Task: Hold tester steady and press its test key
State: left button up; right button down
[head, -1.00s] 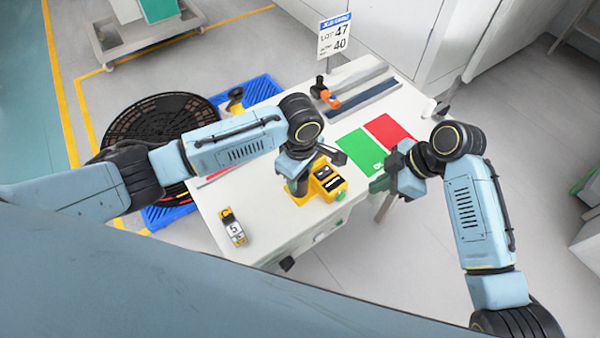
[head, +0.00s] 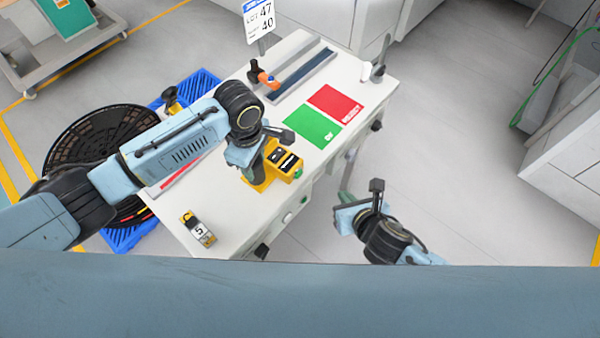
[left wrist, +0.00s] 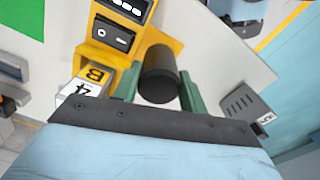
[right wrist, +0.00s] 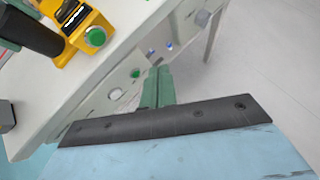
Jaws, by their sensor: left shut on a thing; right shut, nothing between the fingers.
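The yellow tester (head: 284,163) stands on the white table, with black switches on top and a green key (head: 298,174) on its right end. My left gripper (head: 257,166) is shut on the tester's black round handle (left wrist: 158,75), a green finger on each side in the left wrist view. The green key also shows in the right wrist view (right wrist: 95,37), uncovered. My right gripper (head: 347,203) is shut and empty, off the table's front edge, apart from the tester. Its closed green fingers (right wrist: 157,88) show in the right wrist view.
The white table (head: 235,205) holds a small block marked 5 (head: 198,229), a green mat (head: 313,126), a red mat (head: 337,104) and an orange-and-black tool (head: 265,77). A black reel (head: 95,140) lies on a blue pallet at left. The floor at right is clear.

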jog(key=shift+s+a+n+y, duration=0.2)
jog(key=shift+s+a+n, duration=0.05)
jog(key=shift+s+n, duration=0.25)
jog(key=shift+s+a+n+y, duration=0.2)
jog(key=shift+s+n, duration=0.15)
jog(key=shift+n, duration=0.15)
pick_arm(q)
jog(key=shift+w, duration=0.1)
pick_arm(e)
send_near(302, 174)
jog(key=shift+w+a+f, duration=0.15)
jog(key=shift+w+f, duration=0.8)
jog(key=shift+f, duration=0.15)
jog(key=shift+w+a+f, duration=0.15)
jog(key=shift+w+f, duration=0.8)
jog(key=shift+f, duration=0.1)
jog(key=shift+w+a, duration=0.1)
jog(key=shift+w+a, duration=0.15)
jog(key=shift+a, duration=0.1)
jog(key=shift+w+a, duration=0.3)
jog(key=shift+a, duration=0.1)
dwell(0.7)
jog(key=shift+s+d, duration=0.55)
jog(key=shift+d, duration=0.2)
